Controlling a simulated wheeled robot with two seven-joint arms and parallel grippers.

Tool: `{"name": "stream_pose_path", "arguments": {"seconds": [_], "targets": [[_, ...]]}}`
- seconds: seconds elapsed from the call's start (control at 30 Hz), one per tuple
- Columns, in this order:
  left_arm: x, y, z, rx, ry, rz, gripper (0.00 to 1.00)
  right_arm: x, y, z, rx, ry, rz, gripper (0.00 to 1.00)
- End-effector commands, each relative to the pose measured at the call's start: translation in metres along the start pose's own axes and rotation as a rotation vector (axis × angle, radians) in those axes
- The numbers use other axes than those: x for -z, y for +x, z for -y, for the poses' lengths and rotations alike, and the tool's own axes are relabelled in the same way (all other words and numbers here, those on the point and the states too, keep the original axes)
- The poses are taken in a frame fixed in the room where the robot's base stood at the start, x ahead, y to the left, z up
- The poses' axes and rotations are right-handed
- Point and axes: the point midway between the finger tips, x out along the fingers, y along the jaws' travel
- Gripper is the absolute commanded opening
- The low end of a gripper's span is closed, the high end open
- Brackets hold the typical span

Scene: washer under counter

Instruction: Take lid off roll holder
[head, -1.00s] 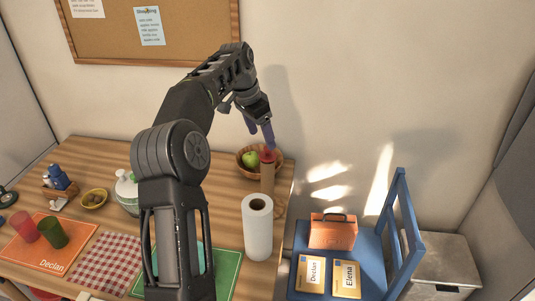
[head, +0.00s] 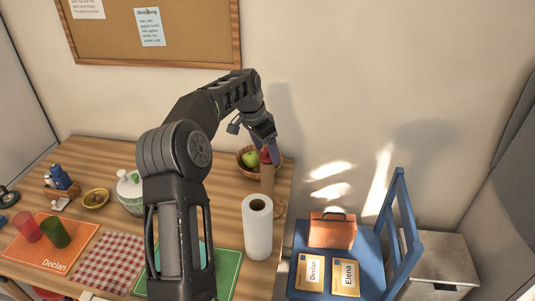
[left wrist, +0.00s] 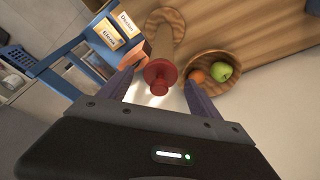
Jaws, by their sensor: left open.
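The roll holder is an upright wooden post (head: 267,182) on a round wooden base, near the table's right edge. Its red lid (head: 267,159) sits on top; the left wrist view shows the lid (left wrist: 160,76) with a round knob, and the post (left wrist: 166,38) behind it. My left gripper (head: 266,154) is just above and around the lid's height, pointing down. In the left wrist view my left gripper (left wrist: 159,80) is open, with the lid between its purple fingers; I cannot tell whether they touch it. My right gripper is not in view.
A white paper roll (head: 257,232) stands in front of the post. A wooden bowl (head: 242,168) with a green apple (head: 250,159) and an orange fruit (left wrist: 197,76) is close beside it. A blue chair (head: 402,240) stands right of the table, carrying an orange case (head: 331,232).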

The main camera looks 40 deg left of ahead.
Motion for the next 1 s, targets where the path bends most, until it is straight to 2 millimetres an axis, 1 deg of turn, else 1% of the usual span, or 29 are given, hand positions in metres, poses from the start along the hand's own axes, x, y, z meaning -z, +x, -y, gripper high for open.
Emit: {"name": "stream_pose_path", "arguments": {"seconds": [0.47, 1.0], "targets": [[-0.0001, -0.0004, 0.0002, 0.000, 0.000, 0.000, 0.73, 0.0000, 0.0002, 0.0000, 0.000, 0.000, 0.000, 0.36], [-0.0001, -0.0004, 0.0002, 0.000, 0.000, 0.000, 0.29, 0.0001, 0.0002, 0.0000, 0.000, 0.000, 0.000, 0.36]]}}
